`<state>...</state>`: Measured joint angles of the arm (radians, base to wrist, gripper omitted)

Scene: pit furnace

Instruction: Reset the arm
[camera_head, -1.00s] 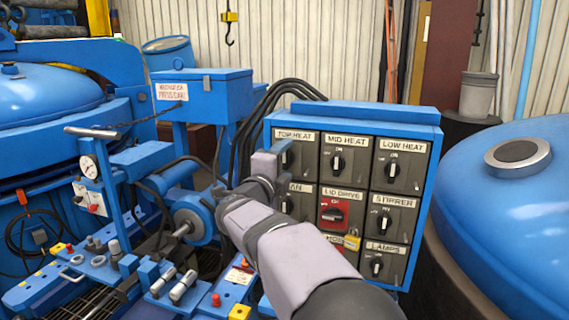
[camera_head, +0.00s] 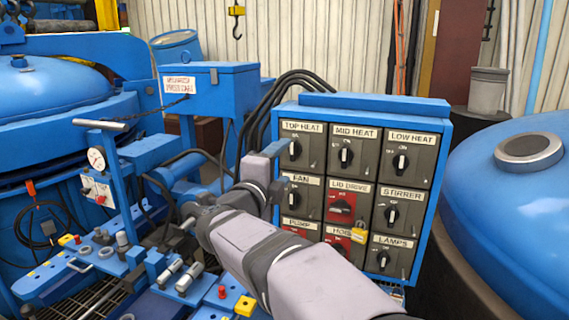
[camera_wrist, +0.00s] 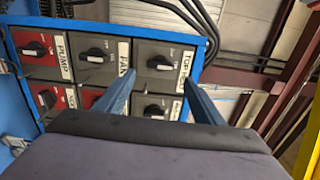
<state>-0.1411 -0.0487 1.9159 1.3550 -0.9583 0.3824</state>
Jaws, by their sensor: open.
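My arm reaches in from the lower right of the head view. My gripper (camera_head: 276,168) is at the left side of the blue switch panel (camera_head: 370,103), near the TOP HEAT and FAN switches. In the wrist view my gripper (camera_wrist: 155,78) shows two blue fingers spread apart with nothing between them. The FAN switch (camera_wrist: 95,55) and the TOP HEAT switch (camera_wrist: 160,62) show beyond the fingers, on the panel face. I cannot tell the exact gap between fingertips and panel. My forearm hides part of the panel's lower left, around the PUMP switch.
A red LID DRIVE switch (camera_head: 341,208) and a yellow padlock (camera_head: 359,232) are on the panel. Black cables (camera_head: 290,85) loop behind it. A blue domed lid (camera_head: 520,205) stands right, and a bench with valves and a gauge (camera_head: 96,159) stands left.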

